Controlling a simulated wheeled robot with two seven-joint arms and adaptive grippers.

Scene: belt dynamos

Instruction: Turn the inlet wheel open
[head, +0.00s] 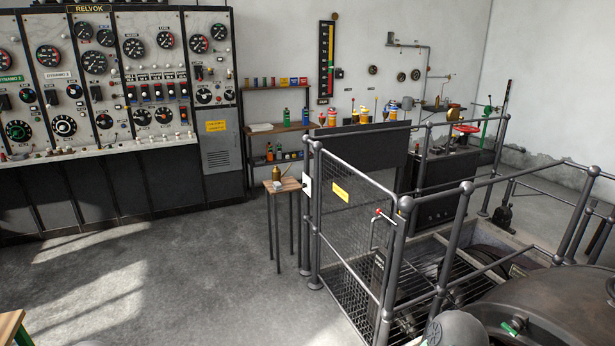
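A red handwheel (466,129) lies roughly flat near the far right corner, beyond the railing. A green wheel or valve on a green stand (487,111) is just to its right. I cannot tell which of these is the inlet wheel, nor how far either is turned. Neither of my grippers is in view.
A railing (405,204) with a mesh gate (345,235) encloses a grated pit and a large dark machine (555,305) at the right. A small stool (283,187) holds a brass oil can (277,173). A switchboard (110,90) lines the left wall. The concrete floor (180,250) at left is clear.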

